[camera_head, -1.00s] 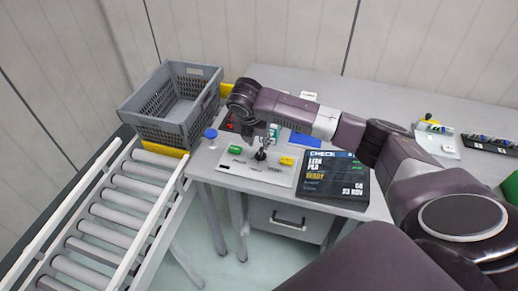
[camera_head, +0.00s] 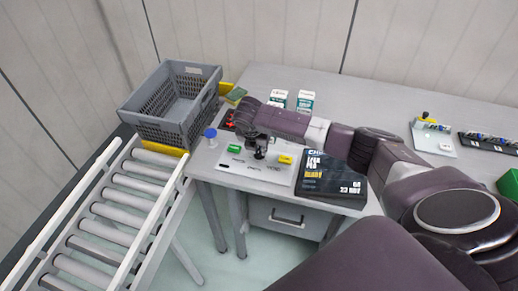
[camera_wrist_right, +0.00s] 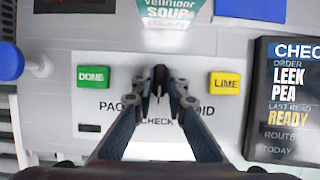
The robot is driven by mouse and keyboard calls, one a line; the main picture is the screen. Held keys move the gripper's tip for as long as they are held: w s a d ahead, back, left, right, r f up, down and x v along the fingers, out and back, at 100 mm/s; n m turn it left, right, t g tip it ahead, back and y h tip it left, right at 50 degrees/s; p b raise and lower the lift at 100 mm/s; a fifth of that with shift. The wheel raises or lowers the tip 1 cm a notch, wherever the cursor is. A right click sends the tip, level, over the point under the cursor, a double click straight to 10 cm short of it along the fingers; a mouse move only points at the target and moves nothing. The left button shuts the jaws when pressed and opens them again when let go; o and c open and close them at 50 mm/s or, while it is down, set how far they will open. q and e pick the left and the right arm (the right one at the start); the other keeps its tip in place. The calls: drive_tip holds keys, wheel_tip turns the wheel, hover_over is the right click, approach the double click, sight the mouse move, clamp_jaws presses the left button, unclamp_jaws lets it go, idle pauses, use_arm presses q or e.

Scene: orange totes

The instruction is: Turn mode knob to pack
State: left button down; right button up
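The black mode knob (camera_head: 259,154) stands on a white control panel (camera_head: 273,175) at the near left of the table. The panel carries a green DONE button (camera_wrist_right: 90,73) and a yellow LIME button (camera_wrist_right: 225,83). Lettering around the knob reads PACK, CHECK and VOID, partly covered by my fingers. My right gripper (camera_wrist_right: 161,88) is at the knob, with its fingers converging around the dark knob area. The fingers hide the knob's pointer, and whether they press on it is unclear. My left gripper is not in view.
A dark order display (camera_head: 330,182) lies right of the panel, partly under my right arm. A blue button (camera_head: 210,134) and a grey crate (camera_head: 160,129) are to the left, by a roller conveyor (camera_head: 133,198). Two cartons (camera_head: 278,98) (camera_head: 305,101) stand behind my arm.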

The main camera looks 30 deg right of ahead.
clamp_jaws()
drive_tip(key=shift+w+a+r+m+g+h+p, duration=0.1)
drive_tip(key=shift+m+g+h+p, duration=0.1)
drive_tip(key=shift+m+p, duration=0.45)
drive_tip(key=shift+r+m+g+h+p, duration=0.1)
drive_tip(key=shift+m+g+p, duration=0.2)
drive_tip(key=shift+m, duration=0.55)
drive_tip(key=m, duration=0.2)
drive_tip(key=shift+w+f+m+g+p, duration=0.1)
drive_tip(key=shift+f+m+g+p, duration=0.05)
drive_tip(key=shift+m+g+p, duration=0.2)
drive_tip(key=shift+m+g, duration=0.45)
drive_tip(key=shift+m, duration=0.4)
drive_tip(key=shift+w+f+m+g+b, duration=0.1)
drive_tip(key=shift+m+g+b, duration=0.25)
drive_tip(key=shift+m, duration=0.45)
drive_tip(key=shift+m+g+b, duration=0.45)
drive_tip(key=shift+m+b, duration=0.4)
drive_tip(key=shift+m, duration=0.65)
